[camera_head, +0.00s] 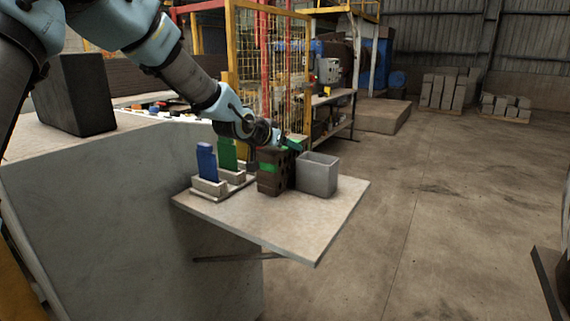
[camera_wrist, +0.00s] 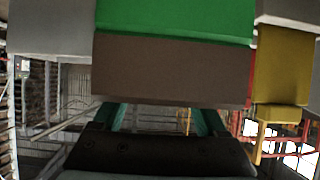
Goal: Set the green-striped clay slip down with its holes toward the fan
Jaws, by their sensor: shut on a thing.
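The clay slip is a dark brown block with a green stripe (camera_head: 268,185), upright at the middle of the small grey shelf (camera_head: 300,225). Dark holes show on its side toward the head camera. My gripper (camera_head: 291,143) is at its top, coming in from the left, and is shut on it. In the wrist view the brown face and green band of the slip (camera_wrist: 170,70) fill the upper middle, beyond my teal fingers (camera_wrist: 165,118). I cannot tell whether its base touches the shelf. I cannot make out a fan for certain.
A grey open box (camera_head: 318,176) stands close at the slip's right. Blue (camera_head: 207,162) and green (camera_head: 227,154) upright pieces stand in holders at left. A dark block (camera_head: 75,95) sits on the large grey counter. The shelf's front right is clear.

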